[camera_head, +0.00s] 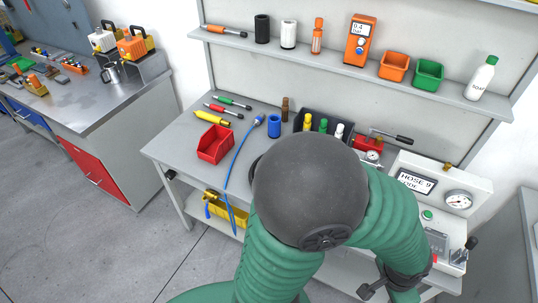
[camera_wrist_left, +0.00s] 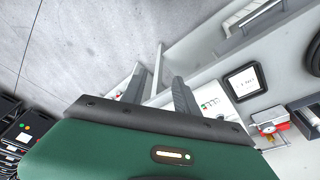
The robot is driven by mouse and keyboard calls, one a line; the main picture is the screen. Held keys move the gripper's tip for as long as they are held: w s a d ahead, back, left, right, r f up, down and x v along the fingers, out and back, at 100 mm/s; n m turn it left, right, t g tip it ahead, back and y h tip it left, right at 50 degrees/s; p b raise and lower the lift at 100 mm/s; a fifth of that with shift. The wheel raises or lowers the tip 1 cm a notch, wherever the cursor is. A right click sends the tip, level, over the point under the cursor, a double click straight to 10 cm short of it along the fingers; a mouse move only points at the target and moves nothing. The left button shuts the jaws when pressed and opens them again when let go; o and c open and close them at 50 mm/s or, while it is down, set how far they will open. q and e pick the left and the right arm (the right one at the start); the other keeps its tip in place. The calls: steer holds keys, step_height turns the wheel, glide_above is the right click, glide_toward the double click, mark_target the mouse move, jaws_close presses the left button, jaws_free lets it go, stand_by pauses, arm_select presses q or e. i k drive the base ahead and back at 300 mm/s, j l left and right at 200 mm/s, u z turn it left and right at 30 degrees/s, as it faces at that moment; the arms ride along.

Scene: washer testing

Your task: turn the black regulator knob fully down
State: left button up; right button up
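A black rounded knob (camera_head: 472,242) shows at the right edge of the white test panel (camera_head: 478,185); I cannot tell whether it is the regulator knob. A dial gauge (camera_head: 458,200) sits on the panel. My green arm with a dark ball joint covers the middle of the head view, and its far end bends down to the lower right, near the bench front. My left gripper (camera_wrist_left: 158,92) shows in the left wrist view with its two grey fingers apart and nothing between them. A framed display (camera_wrist_left: 245,80) lies to their right. My right gripper is not in view.
A red bin (camera_head: 215,144), a blue hose (camera_head: 240,150) and a black tray of bottles stand on the bench left of and behind my arm. A shelf (camera_head: 340,66) runs above. A second workbench (camera_head: 90,100) stands at the left, with open floor between.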

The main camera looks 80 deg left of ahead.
mark_target(170, 174)
steer(key=u, duration=3.65)
steer(key=i+j, duration=0.2)
steer(key=j, duration=0.15)
steer(key=i+j, duration=0.25)
steer(key=i+j+z, duration=0.1)
steer(key=j, duration=0.35)
steer(key=i+j, duration=0.35)
steer(key=i+j+z, duration=0.1)
steer(key=j, duration=0.3)
steer(key=i+j, duration=0.3)
